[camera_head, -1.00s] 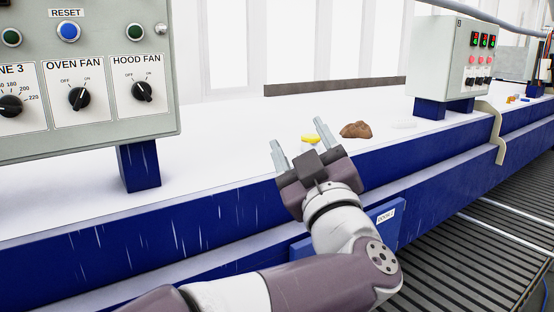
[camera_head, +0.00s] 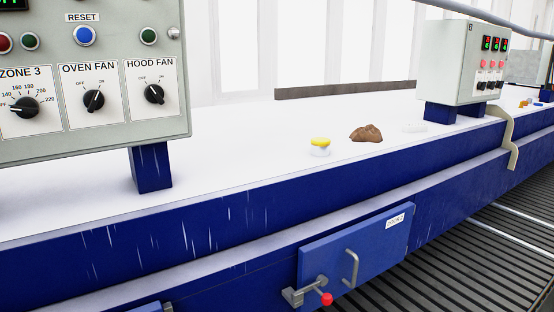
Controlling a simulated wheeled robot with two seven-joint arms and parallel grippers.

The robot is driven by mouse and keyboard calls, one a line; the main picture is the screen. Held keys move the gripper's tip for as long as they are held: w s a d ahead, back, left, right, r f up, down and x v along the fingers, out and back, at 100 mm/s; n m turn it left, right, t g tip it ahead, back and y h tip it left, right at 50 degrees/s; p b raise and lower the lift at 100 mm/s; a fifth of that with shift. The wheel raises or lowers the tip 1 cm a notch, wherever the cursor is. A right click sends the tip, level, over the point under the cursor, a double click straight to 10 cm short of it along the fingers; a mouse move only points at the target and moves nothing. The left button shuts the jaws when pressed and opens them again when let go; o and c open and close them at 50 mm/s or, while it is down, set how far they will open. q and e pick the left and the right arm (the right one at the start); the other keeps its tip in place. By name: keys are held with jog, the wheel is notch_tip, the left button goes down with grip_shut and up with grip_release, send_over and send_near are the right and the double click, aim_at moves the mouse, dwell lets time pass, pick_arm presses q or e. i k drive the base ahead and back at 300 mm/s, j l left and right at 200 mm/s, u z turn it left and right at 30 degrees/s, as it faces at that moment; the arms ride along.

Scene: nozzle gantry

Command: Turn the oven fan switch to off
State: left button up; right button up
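The oven fan switch (camera_head: 93,101) is a black rotary knob on a white label plate marked OFF at upper left and ON at upper right. Its pointer appears to lean to the upper right, toward ON. It sits on the grey control panel (camera_head: 70,150) at the left of the head view, between the zone 3 dial (camera_head: 24,107) and the hood fan switch (camera_head: 154,94). Nothing touches or covers the switch. Neither of my grippers is in view.
A blue reset button (camera_head: 84,36) and green button (camera_head: 148,35) are above. The panel stands on a blue post (camera_head: 151,168). A yellow-topped button (camera_head: 320,145) and brown lump (camera_head: 366,133) lie on the white surface. A blue door (camera_head: 375,245) with a handle is below.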

aim_at(93, 99)
jog(key=u, duration=1.35)
